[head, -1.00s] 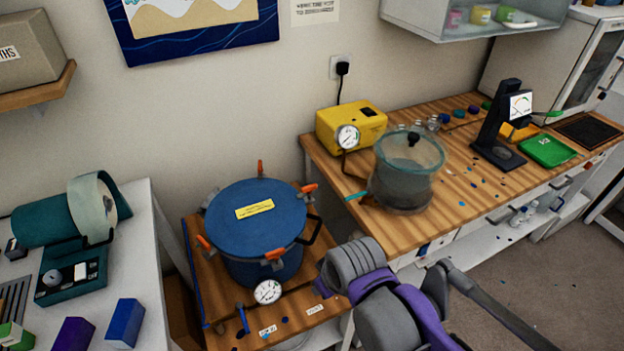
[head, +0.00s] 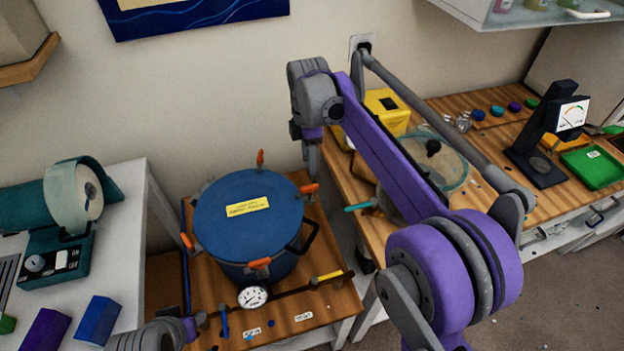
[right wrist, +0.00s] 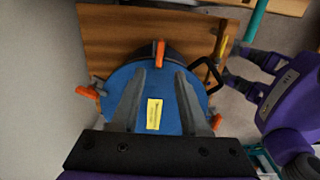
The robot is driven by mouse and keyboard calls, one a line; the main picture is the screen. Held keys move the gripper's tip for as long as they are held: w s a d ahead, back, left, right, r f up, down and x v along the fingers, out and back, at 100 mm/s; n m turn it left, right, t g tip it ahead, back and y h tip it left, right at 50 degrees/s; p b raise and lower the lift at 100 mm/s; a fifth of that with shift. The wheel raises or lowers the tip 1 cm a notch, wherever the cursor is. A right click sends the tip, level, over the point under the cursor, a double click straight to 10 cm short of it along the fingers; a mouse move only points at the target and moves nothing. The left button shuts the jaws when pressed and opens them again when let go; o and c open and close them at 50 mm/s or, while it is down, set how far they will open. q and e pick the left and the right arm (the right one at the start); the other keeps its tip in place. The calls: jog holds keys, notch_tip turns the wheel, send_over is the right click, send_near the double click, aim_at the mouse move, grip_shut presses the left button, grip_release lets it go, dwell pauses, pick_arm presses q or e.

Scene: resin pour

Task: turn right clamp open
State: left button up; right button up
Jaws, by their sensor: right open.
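The blue lidded pot (head: 248,220) with a yellow label stands on a low wooden bench, with orange-handled clamps around its rim. The right clamp (head: 309,188) is on its right side; in the right wrist view its orange handle (right wrist: 160,52) is at the top of the lid. My right gripper (head: 313,165) points down just above it. In the right wrist view its two fingers (right wrist: 160,72) are spread and empty, with the handle just past the tips. Contact is not visible. Part of my left arm shows at the lower left of the head view; its jaws are unclear.
A black pot handle (head: 303,237) and the front clamp (head: 259,263) are nearby. A pressure gauge (head: 252,296) sits in front. A yellow-gripped rod (head: 328,276) shows near the bench front. The right workbench holds a glass vessel (head: 455,165), partly behind my arm.

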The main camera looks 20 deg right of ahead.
aim_at(309, 186)
notch_tip(309, 186, down, 9)
jog(key=shift+f, duration=0.1)
jog(key=shift+c, duration=0.3)
grip_shut()
